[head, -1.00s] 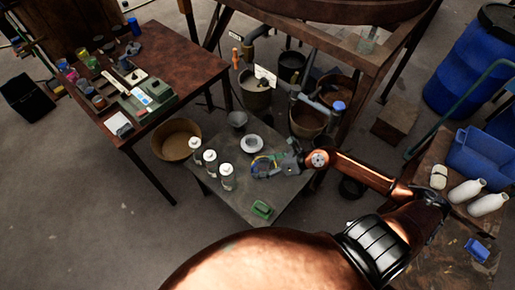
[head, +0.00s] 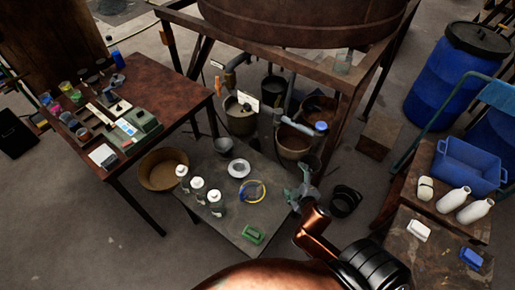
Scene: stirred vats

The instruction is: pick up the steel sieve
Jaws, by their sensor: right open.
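On the low grey table (head: 272,228) lies a pale round thing with a grey middle (head: 239,168). A yellow-rimmed ring with a bluish part (head: 252,191) lies just in front of it. Either could be the steel sieve; I cannot tell at this size. My right gripper (head: 303,184) is open and empty at the table's right edge, to the right of the yellow-rimmed ring and apart from it. My left gripper is not in view.
Several white-capped bottles (head: 199,190) stand on the low table's left, and a green block (head: 254,234) lies at its front. A tan basin (head: 163,170) and grey cup (head: 222,144) sit beyond. Buckets (head: 293,143) stand behind. A brown table (head: 170,88) is at left.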

